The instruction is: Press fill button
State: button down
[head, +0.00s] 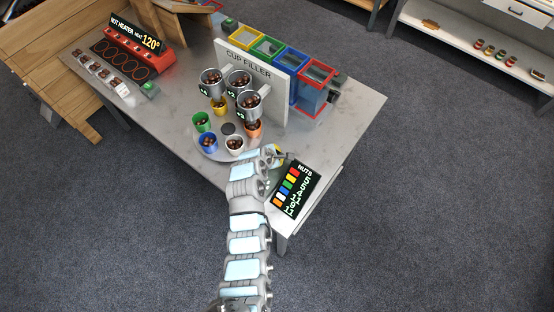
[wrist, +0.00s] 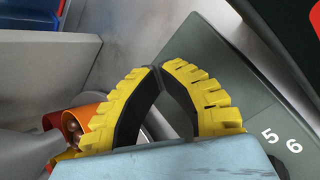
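No button labelled fill can be made out in either view; my arm covers part of the table by the cup filler. The cup filler (head: 262,75) is an upright white panel with metal spouts holding nuts. Below the spouts is a round turntable (head: 212,153) with several coloured cups. My gripper (head: 281,157) is at the turntable's right, between it and the nuts board (head: 292,188). In the wrist view its yellow fingers (wrist: 159,68) meet at their tips with nothing between them. An orange cup (wrist: 88,113) with nuts is beside the left finger.
Yellow, green, blue and red bins (head: 286,62) stand behind the panel. The red nut heater (head: 128,52) and a small green item (head: 150,89) are at the table's left. The table (head: 354,112) is bare at the right.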

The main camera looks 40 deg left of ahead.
jog(key=shift+r+p, duration=0.6)
jog(key=shift+r, duration=0.1)
jog(key=shift+r+p, duration=2.05)
jog(key=shift+r, duration=0.55)
